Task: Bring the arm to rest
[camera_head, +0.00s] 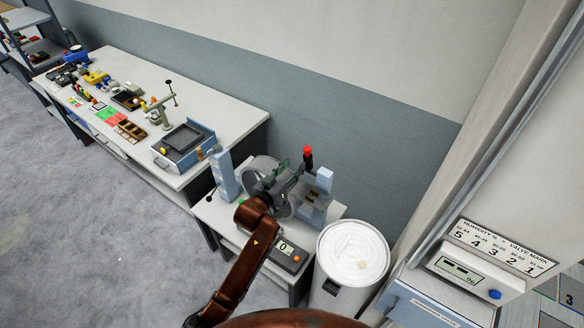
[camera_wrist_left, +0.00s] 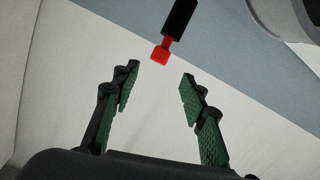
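My left arm (camera_head: 240,270), reddish brown, comes up from the bottom of the head view and reaches over a small bench with a machine on it. My left gripper (camera_head: 284,184) is dark and hard to make out against the machine in the head view. In the left wrist view the left gripper (camera_wrist_left: 158,88) is open, its two green-padded fingers wide apart with nothing between them. A black lever with a red tip (camera_wrist_left: 160,54) shows beyond the fingertips, apart from them. The red-tipped lever (camera_head: 308,156) stands upright beside the gripper in the head view. My right gripper is out of view.
The machine has light blue uprights (camera_head: 324,190) and a grey display box (camera_head: 288,252). A white round bin (camera_head: 352,288) stands to its right. A humidity panel (camera_head: 466,274) is at far right. A long workbench (camera_head: 236,122) with small items is at left; grey floor (camera_head: 90,240) is clear.

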